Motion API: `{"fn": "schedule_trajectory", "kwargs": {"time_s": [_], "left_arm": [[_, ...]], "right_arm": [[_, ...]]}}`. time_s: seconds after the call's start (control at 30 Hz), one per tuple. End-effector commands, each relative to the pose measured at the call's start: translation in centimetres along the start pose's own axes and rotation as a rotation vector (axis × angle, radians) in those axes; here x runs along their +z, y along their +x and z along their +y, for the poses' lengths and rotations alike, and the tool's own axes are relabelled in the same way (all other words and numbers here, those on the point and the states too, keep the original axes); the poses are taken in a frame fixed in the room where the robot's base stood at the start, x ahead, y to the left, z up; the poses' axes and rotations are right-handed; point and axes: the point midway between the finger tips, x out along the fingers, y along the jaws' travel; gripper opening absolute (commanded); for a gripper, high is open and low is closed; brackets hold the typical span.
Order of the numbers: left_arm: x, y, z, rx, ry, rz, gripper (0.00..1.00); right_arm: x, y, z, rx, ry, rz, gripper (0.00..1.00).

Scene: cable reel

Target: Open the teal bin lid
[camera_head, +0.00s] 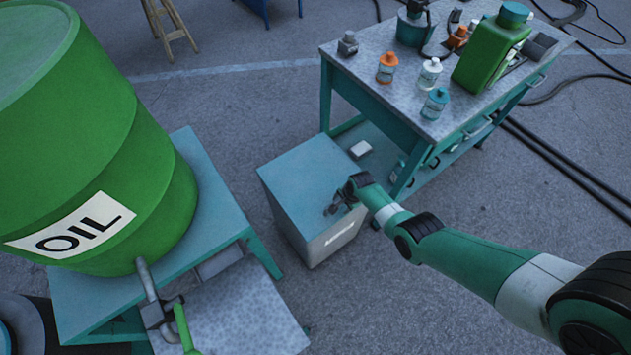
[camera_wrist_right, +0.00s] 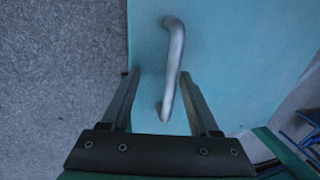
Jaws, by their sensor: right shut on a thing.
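The teal bin (camera_head: 335,242) stands on the floor at the middle, a box with a pale front panel. Its flat teal lid (camera_head: 305,172) lies closed on top. My right gripper (camera_head: 340,200) is at the lid's right front part. In the right wrist view a grey bar handle (camera_wrist_right: 175,62) stands on the teal lid (camera_wrist_right: 225,50), with the fingers of my right gripper (camera_wrist_right: 160,78) on either side of it. The gripper is shut on the handle. The gripper hides part of the handle in the head view. My left gripper is not in view.
A workbench (camera_head: 345,70) with bottles and a green jerrycan (camera_head: 485,55) stands close behind the bin at the right. A green oil drum (camera_head: 130,150) sits on a teal stand (camera_head: 205,180) at the left. Dark cables (camera_head: 575,165) lie on the floor at right.

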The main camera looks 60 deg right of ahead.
Motion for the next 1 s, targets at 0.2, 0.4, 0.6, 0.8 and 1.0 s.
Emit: {"fn": "schedule_trajectory", "kwargs": {"time_s": [0.2, 0.4, 0.6, 0.8, 1.0], "left_arm": [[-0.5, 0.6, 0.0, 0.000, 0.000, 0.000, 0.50], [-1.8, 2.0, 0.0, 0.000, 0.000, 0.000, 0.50], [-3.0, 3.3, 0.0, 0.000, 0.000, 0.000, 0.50], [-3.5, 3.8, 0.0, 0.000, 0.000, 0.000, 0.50], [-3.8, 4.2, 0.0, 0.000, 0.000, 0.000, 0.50]], "right_arm": [[-0.1, -0.9, -0.9, -0.024, -0.001, 0.006, 0.14], [-0.1, -3.1, -2.1, -0.027, -0.001, 0.005, 0.00], [-0.1, -5.1, -3.2, -0.028, -0.001, 0.005, 0.00], [-0.1, -5.8, -3.7, -0.029, -0.001, 0.005, 0.00], [-0.1, -6.6, -4.2, -0.031, -0.001, 0.005, 0.00]]}}
